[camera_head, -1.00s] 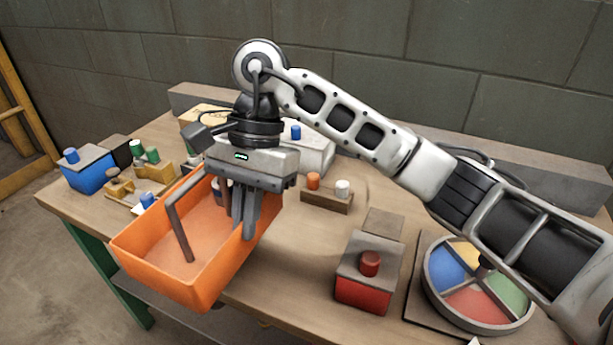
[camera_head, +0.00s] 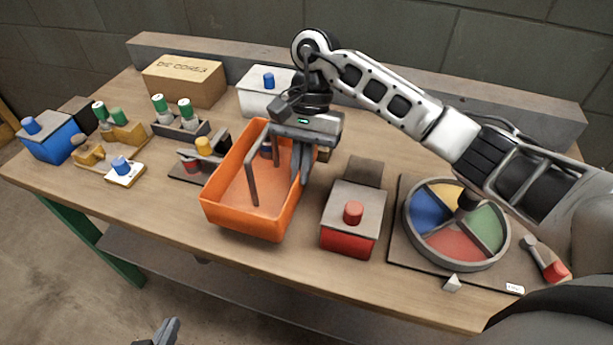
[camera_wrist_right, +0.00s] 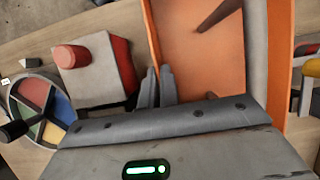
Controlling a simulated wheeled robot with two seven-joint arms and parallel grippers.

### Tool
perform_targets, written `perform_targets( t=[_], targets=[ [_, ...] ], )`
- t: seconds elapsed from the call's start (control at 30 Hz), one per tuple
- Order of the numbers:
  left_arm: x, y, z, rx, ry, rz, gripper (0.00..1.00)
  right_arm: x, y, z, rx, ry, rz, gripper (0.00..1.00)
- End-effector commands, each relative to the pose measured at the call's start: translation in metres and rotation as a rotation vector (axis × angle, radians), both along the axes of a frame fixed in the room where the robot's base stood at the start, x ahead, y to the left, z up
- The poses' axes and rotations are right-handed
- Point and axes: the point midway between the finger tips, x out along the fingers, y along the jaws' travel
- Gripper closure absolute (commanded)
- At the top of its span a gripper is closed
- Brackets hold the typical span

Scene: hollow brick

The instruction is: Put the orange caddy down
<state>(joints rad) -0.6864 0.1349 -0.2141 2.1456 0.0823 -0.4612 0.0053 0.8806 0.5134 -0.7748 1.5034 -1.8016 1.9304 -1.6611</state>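The orange caddy (camera_head: 228,212) is over the table's middle, close to the front edge. It is an open box with a dark upright handle (camera_head: 252,180). Its base looks level and at or just above the tabletop; I cannot tell if it touches. My right gripper (camera_head: 300,168) points down at the caddy's right wall, its fingers closed on that wall. The right wrist view shows the fingers (camera_wrist_right: 158,88) on either side of the caddy wall (camera_wrist_right: 153,40). A dark tip at the bottom left looks like my left gripper (camera_head: 168,332), off the table and empty.
A red box with a red knob (camera_head: 352,228) stands close right of the caddy. A round colored tray (camera_head: 455,262) is further right. A dark stand with a yellow piece (camera_head: 205,147) is close left. A white box (camera_head: 262,97) stands behind. Clear tabletop (camera_head: 165,200) lies front left.

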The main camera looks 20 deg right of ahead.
Motion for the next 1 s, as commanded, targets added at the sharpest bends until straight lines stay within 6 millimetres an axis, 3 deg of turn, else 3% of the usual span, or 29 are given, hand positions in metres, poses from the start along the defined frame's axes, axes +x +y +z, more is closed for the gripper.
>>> perform_targets(
  t=[0.2,0.4,0.8,0.9,1.0],
  targets=[
    [0.003,0.0,0.003,0.005,-0.008,-0.002,1.0,0.003,-0.013,-0.015,0.002,-0.001,-0.003,1.0],
    [0.002,0.001,0.008,0.016,-0.007,-0.005,1.0,0.003,-0.01,-0.04,0.005,-0.003,0.0,1.0],
    [0.001,0.001,-0.001,0.013,-0.001,-0.005,1.0,0.003,-0.011,-0.048,0.003,-0.005,0.0,1.0],
    [0.0,0.001,0.001,0.01,0.002,-0.005,1.0,0.002,-0.011,-0.047,0.0,-0.001,0.0,0.75],
    [0.0,0.001,0.002,0.009,0.001,-0.005,1.0,0.002,-0.011,-0.047,0.0,-0.001,0.0,0.75]
  ],
)
